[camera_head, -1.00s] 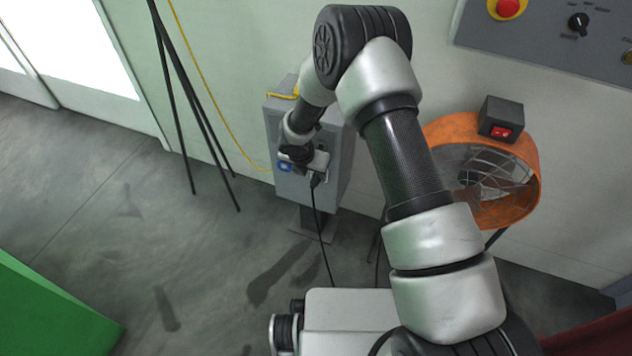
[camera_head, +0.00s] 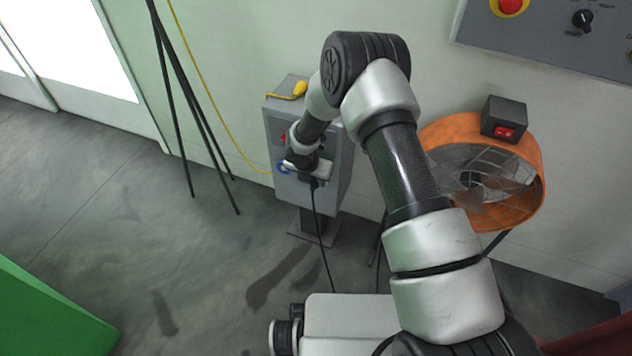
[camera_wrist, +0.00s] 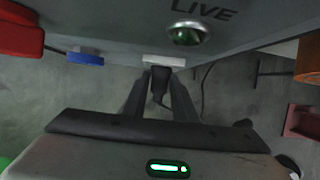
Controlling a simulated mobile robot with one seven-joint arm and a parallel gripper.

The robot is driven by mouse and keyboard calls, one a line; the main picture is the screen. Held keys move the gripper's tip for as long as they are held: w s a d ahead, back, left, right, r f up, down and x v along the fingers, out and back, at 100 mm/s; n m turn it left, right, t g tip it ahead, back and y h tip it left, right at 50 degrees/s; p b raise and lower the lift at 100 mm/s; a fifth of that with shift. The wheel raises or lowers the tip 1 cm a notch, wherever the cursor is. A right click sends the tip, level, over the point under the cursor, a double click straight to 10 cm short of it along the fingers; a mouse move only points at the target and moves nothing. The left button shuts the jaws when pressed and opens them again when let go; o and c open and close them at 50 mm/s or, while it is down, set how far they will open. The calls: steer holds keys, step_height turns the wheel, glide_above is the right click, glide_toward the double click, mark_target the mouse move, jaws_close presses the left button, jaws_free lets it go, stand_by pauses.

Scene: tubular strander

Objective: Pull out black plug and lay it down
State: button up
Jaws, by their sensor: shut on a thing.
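My gripper (camera_wrist: 160,98) is shut on the black plug (camera_wrist: 160,85), with one finger on each side of it. The plug's top end is at the white socket (camera_wrist: 163,61) on the grey box; I cannot tell whether it is still seated. In the head view my gripper (camera_head: 310,174) is at the lower front of the grey box (camera_head: 340,172). The plug's black cable (camera_head: 322,240) hangs from there to the floor; it also shows right of the fingers in the wrist view (camera_wrist: 206,88).
A green lamp (camera_wrist: 188,34) labelled LIVE, a blue socket part (camera_wrist: 85,58) and a red part (camera_wrist: 20,35) are near the white socket. A yellow plug (camera_head: 299,89) lies on the box top. An orange fan (camera_head: 535,175) stands at right.

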steer(key=shift+s+a+r, duration=0.2)
steer(key=shift+s+r, duration=0.15)
steer(key=shift+r, duration=0.05)
steer(key=s+a+r, duration=0.3)
steer(key=s, duration=0.5)
steer(key=s+a+r, duration=0.2)
steer(key=s+r, duration=0.2)
steer(key=s, duration=0.4)
steer(key=shift+s+a+b, duration=0.15)
steer(key=shift+a+b, duration=0.25)
steer(key=shift+b, duration=0.05)
steer(key=shift+r, duration=0.1)
